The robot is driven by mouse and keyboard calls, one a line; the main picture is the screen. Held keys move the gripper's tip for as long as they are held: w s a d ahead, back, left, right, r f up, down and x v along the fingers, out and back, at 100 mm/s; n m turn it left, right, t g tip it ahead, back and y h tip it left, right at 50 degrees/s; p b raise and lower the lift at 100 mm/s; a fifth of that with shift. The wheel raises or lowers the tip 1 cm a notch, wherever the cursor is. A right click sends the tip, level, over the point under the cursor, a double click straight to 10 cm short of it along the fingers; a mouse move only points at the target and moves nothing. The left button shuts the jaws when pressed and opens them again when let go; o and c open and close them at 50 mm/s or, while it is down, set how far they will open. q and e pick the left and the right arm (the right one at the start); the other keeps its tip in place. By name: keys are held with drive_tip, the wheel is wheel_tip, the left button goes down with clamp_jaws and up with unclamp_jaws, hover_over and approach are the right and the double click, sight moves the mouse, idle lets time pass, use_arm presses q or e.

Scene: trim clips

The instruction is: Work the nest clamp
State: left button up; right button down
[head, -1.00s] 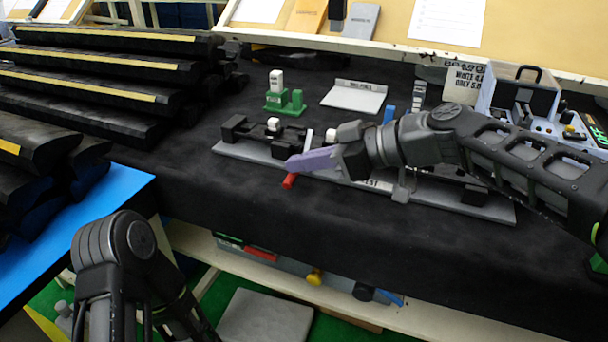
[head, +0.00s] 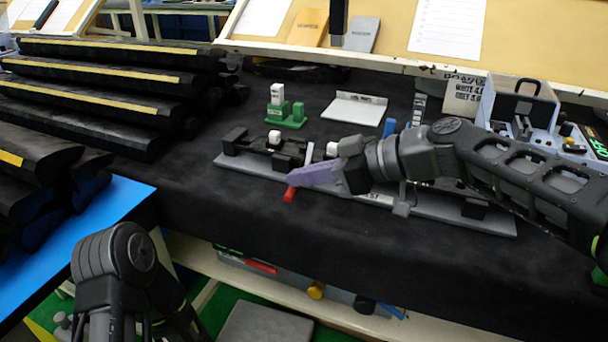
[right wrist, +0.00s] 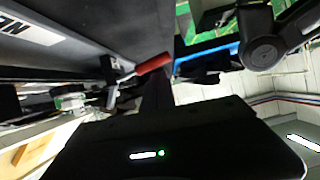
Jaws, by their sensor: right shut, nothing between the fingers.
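The nest clamp sits on a long grey base plate (head: 440,208) on the black table. Its red handle (head: 290,193) sticks out over the front edge of the plate, and it also shows in the right wrist view (right wrist: 153,64) on a thin metal arm. Black clamp blocks (head: 237,141) and a white knob (head: 274,137) stand at the plate's left end. My right gripper (head: 296,178), with purple fingers, is shut and empty just above and behind the red handle; I cannot tell whether they touch. It hides part of the clamp. My left arm shows at lower left, its gripper out of view.
A green fixture with a white block (head: 278,105) and a light grey tray (head: 355,107) stand behind the clamp. Stacked black trim pieces (head: 90,80) fill the left. An open case (head: 520,100) stands at right. The black tabletop in front is clear.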

drive_tip(key=shift+d, duration=0.1)
drive_tip(key=v, duration=0.7)
drive_tip(key=shift+d, duration=0.25)
drive_tip(key=shift+r, duration=0.15)
